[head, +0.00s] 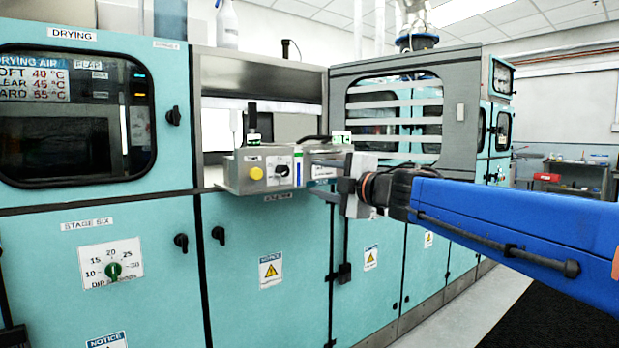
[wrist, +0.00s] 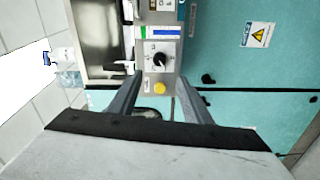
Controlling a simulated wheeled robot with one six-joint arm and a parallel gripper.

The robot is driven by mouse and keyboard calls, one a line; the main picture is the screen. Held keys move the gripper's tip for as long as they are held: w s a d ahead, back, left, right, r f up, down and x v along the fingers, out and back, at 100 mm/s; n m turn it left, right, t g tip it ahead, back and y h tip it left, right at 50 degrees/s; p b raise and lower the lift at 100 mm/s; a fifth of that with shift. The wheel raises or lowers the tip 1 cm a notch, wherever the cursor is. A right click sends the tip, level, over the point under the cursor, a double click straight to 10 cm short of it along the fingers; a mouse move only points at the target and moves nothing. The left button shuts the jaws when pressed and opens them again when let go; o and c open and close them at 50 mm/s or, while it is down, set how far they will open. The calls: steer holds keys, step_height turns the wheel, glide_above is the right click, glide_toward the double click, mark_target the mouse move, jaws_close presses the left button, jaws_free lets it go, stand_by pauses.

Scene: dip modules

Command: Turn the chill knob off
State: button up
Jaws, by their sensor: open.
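A black knob on a white dial plate (head: 282,170) sits on the front of a grey control box (head: 233,176), beside a yellow button (head: 257,173). I take it for the chill knob, but its label is too small to read. In the wrist view the knob (wrist: 160,59) lies just beyond the yellow button (wrist: 159,87). Its pointer setting is unclear. My gripper (head: 314,174) is right of the knob in the head view, open and empty. In the wrist view its two fingers (wrist: 158,80) stand apart either side of the box, with the knob roughly centred ahead.
A teal machine line fills the left and middle. A dial with a green knob (head: 114,270) is on its lower left panel. Black latches (head: 218,235) stick out below the box. A slatted grey door (head: 395,110) stands behind my arm. Open floor lies at the lower right.

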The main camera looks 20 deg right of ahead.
steer(key=shift+v, duration=1.2)
steer(key=shift+d, duration=0.1)
steer(key=s+d+f+m+g+h, duration=0.2)
steer(key=s+d+f+m+h, duration=0.25)
steer(key=f+m, duration=0.25)
steer(key=s+d+f+m+g+h, duration=0.1)
steer(key=s+d+f+m+h, duration=0.2)
steer(key=d+f+m+h, duration=0.35)
steer(key=s+a+f+m+g+y, duration=0.2)
steer(key=s+a+f+m+g, duration=0.1)
steer(key=s+f, duration=0.7)
steer(key=s+a+f+m+g+y, duration=0.3)
steer(key=s+a+f+g, duration=0.3)
steer(key=f, duration=0.8)
steer(key=s, duration=0.3)
steer(key=shift+s+a+f, duration=0.35)
steer(key=shift+s, duration=0.05)
steer(key=shift+m, duration=0.25)
